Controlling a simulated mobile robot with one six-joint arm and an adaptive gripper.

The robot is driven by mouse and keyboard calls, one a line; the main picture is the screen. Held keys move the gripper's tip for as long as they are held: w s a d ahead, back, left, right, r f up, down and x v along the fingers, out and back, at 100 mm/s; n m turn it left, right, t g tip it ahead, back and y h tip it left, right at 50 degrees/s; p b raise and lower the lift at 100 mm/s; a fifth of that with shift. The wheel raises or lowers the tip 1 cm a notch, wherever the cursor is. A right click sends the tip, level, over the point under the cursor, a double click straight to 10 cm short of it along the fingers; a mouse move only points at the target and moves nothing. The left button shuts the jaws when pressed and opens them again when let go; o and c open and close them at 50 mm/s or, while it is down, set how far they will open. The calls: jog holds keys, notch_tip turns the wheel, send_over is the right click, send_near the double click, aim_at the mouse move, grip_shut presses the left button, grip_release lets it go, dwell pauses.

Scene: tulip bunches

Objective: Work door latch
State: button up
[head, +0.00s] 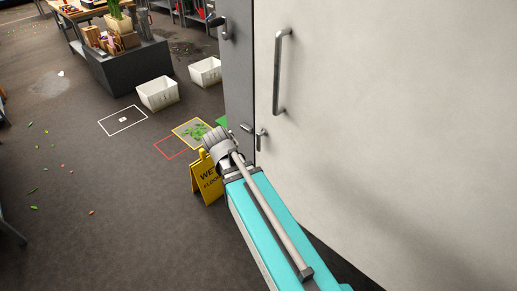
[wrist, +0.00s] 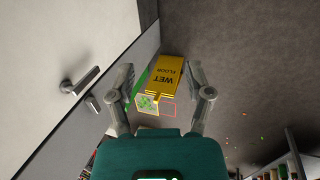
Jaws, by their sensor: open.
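The white door (head: 390,110) fills the right of the head view, with a tall vertical bar handle (head: 279,72). Small metal latch fittings (head: 262,137) sit low near the door's left edge. The wrist view shows a metal lever (wrist: 80,82) on a pale panel (wrist: 50,40), with a smaller fitting (wrist: 92,103) beside it. My gripper (wrist: 161,69) is open and empty, with its fingers apart. The lever lies left of the left finger, clear of it. In the head view my wrist hides most of the fingers.
A yellow wet floor sign (head: 207,181) stands beside my wrist and shows beyond my fingers in the wrist view (wrist: 168,75). Floor at left is mostly open, with scattered leaves.

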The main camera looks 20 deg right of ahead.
jog(key=w+d+f+n+t+h+b, duration=0.2)
jog(key=w+d+f+n+h+b, duration=0.5)
jog(key=b, duration=0.4)
jog(key=n+t+h+b, duration=0.4)
jog(key=n+h+b, duration=0.2)
jog(key=n+b, duration=0.75)
send_near(258, 141)
jog(key=a+m+b, duration=0.2)
jog(key=a, duration=0.1)
jog(key=shift+s+f, duration=0.2)
jog(key=shift+s, duration=0.1)
jog(key=shift+d, duration=0.1)
jog(key=shift+x, duration=6.75)
jog(key=shift+s, duration=0.15)
grip_shut()
